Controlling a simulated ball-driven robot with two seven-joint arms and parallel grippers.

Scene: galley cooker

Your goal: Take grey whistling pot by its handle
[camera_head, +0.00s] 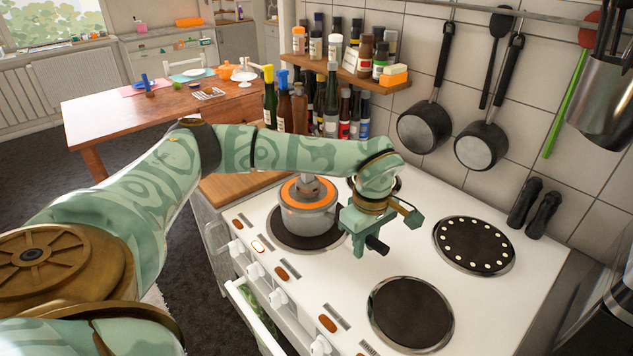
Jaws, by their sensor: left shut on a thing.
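The grey whistling pot (306,222) stands on the front left hob plate of the white cooker (468,205). It has an orange ring on top and a grey knob. My left gripper (362,238) is just right of the pot, pointing down, and is shut on its dark handle (378,246). The handle's end sticks out past the fingers; the part between pot and fingers is mostly hidden. The pot looks upright, and I cannot tell any gap beneath it. My right gripper is not in view.
The front right hob plate (411,313) and dotted rear right plate (474,245) are bare. Two pans (425,126) (482,146) hang on the tiled wall. Bottles (332,100) stand behind the cooker's left side, below a spice shelf (350,76). Two dark mills (543,214) stand at the back right.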

